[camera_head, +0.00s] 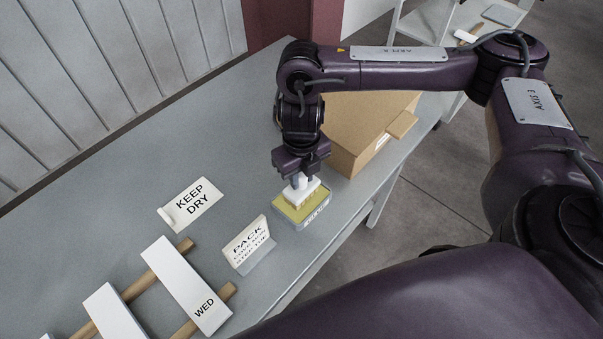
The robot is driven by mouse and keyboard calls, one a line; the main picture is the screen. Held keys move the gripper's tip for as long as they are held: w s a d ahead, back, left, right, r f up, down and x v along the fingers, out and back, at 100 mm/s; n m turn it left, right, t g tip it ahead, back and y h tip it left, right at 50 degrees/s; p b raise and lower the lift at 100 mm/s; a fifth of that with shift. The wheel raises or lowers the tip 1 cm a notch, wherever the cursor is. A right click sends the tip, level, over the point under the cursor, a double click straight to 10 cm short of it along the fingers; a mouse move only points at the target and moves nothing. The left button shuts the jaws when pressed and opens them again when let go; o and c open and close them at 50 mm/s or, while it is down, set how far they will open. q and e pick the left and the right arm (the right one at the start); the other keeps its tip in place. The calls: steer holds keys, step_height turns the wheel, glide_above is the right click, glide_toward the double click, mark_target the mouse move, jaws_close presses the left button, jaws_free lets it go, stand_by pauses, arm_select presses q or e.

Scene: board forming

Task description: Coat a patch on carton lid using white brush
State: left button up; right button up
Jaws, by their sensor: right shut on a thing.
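My right gripper (299,180) reaches down from above and is shut on the white brush (305,191). The brush is pale with its bristles pointing down, at or just over a small grey tray (317,217) with a yellow-green surface. I cannot tell whether the bristles touch that surface. The brown carton (350,113) stands on the table just behind and right of the gripper, partly hidden by my right arm. Its lid top looks plain brown where it shows. My left gripper is not in view.
A small sign reading PACK (246,243) stands left of the tray. A KEEP DRY sheet (191,205) lies farther left. White boards (187,284) on wooden bars fill the lower left. The grey table (130,200) has bare room behind these. Its edge runs close by the tray.

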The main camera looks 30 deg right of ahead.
steer(key=shift+f+b, duration=0.3)
steer(key=shift+f, duration=0.15)
steer(key=shift+f, duration=0.1)
stand_by(1.3)
step_height(320, 180, up, 7)
steer(key=p, duration=0.8)
stand_by(0.8)
